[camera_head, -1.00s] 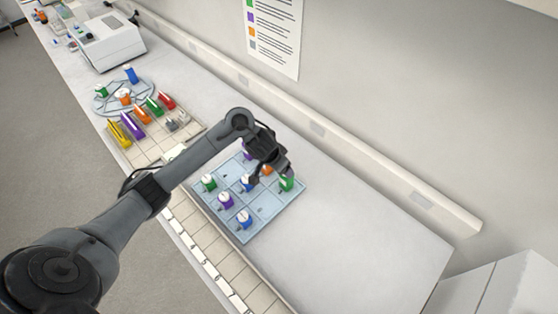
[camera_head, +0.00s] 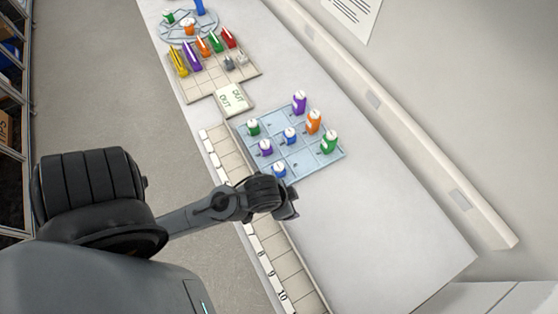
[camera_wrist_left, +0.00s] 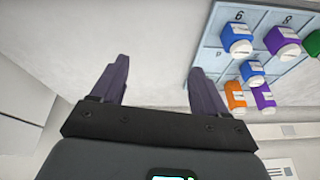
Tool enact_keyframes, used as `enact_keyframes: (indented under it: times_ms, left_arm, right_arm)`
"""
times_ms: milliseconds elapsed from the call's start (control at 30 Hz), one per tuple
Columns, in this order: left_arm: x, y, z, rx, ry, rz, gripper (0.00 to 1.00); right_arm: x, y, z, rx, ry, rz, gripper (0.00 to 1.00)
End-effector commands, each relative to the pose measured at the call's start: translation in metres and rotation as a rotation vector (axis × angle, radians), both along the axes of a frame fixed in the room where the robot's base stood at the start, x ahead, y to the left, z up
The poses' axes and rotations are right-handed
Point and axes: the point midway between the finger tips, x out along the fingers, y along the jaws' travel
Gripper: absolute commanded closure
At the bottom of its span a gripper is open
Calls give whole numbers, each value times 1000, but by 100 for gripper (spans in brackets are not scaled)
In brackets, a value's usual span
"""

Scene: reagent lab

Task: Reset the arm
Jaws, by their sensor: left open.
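My left arm comes in from the left in the head view. My left gripper (camera_head: 289,205) is beside the near edge of the blue tray, over the bench. In the left wrist view its two dark fingers (camera_wrist_left: 160,82) are spread apart with nothing between them. The light blue tray (camera_head: 269,126) holds several small bottles, among them an orange bottle (camera_head: 314,122), a purple bottle (camera_head: 299,103) and a green bottle (camera_head: 329,142). My right gripper is not in view.
A beige rack (camera_head: 203,90) with coloured items and a round blue tray (camera_head: 176,34) stand farther up the bench. A white card (camera_head: 234,99) lies between rack and tray. Numbered beige tiles (camera_head: 276,247) line the bench's near edge. The bench right of the gripper is clear.

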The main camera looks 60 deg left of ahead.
Motion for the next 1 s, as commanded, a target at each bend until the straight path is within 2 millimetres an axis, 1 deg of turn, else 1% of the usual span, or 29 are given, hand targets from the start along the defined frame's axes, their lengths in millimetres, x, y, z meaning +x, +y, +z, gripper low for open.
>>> enact_keyframes:
  times_ms: [33, 100, 167, 467, 567, 667, 767, 1000]
  left_arm:
    - [-11, 1, 2, -11, 23, 9, 26]
    - [-21, 2, 3, -17, 43, 12, 26]
    - [-26, 3, 4, -20, 54, 13, 26]
    - [-27, 3, 5, -21, 57, 12, 26]
    - [-27, 3, 8, -21, 57, 12, 26]
    - [-27, 3, 20, -20, 57, 11, 26]
    - [-27, 3, 38, -20, 57, 11, 26]
    - [-27, 3, 95, -21, 56, 12, 26]
  right_arm:
    - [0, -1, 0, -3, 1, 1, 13]
    - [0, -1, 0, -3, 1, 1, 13]
    - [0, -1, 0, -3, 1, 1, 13]
    - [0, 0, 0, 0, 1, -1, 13]
    - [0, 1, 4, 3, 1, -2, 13]
    - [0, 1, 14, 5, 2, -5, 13]
    - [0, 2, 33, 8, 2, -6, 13]
    - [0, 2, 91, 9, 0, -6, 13]
